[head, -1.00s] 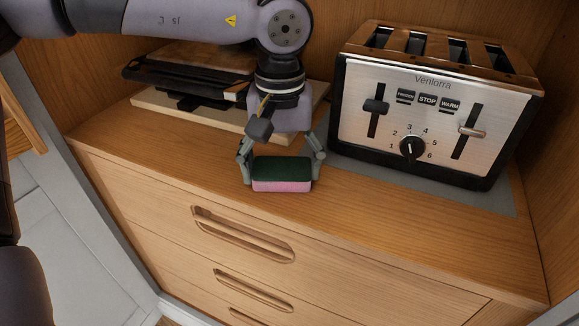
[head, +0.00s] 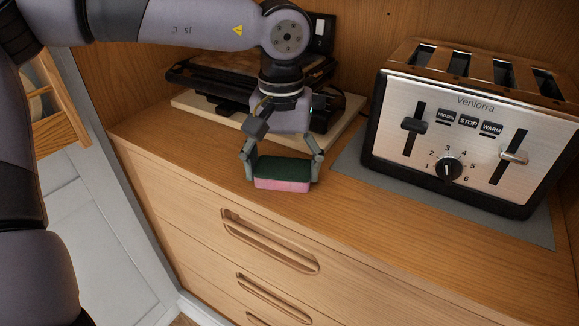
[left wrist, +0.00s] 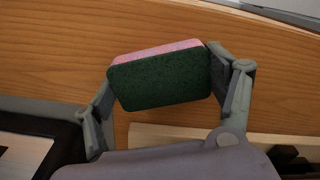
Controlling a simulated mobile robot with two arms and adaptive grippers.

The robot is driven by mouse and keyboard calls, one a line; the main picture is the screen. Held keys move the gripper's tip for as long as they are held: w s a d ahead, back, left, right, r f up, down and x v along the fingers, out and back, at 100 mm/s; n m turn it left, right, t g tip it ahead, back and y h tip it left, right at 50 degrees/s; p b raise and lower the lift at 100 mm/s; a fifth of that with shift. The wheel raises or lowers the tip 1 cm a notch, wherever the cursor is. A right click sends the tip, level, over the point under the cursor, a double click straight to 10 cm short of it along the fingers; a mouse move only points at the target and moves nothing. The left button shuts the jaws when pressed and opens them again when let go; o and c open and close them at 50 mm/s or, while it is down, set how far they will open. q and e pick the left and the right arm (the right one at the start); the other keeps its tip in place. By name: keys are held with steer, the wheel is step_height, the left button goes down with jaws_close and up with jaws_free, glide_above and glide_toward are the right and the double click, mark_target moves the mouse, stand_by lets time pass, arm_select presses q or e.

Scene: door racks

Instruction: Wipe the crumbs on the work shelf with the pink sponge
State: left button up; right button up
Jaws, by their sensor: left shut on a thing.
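The sponge (head: 283,184) is pink with a dark green scouring side. My left gripper (head: 284,168) is shut on it, with one finger at each short end, over the front part of the wooden work shelf (head: 345,203). In the head view the green side faces up and the pink side shows at the front. In the left wrist view the sponge (left wrist: 160,80) sits between the fingertips (left wrist: 160,82), green side toward the camera. I cannot tell whether it touches the shelf. No crumbs can be made out. My right gripper is not in view.
A silver toaster (head: 465,140) stands on a grey mat (head: 535,226) to the right. A black appliance (head: 215,84) on a pale board (head: 207,112) is behind the gripper. Drawers (head: 290,240) are below the shelf's front edge. Bare shelf lies left and right of the sponge.

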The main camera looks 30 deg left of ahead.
mark_target(259, 159)
arm_select(q)
steer(key=shift+a, duration=1.15)
steer(key=shift+w+a+p, duration=0.15)
steer(key=shift+a+p, duration=0.15)
steer(key=shift+a, duration=1.8)
steer(key=shift+w+a, duration=0.1)
steer(key=shift+a, duration=0.2)
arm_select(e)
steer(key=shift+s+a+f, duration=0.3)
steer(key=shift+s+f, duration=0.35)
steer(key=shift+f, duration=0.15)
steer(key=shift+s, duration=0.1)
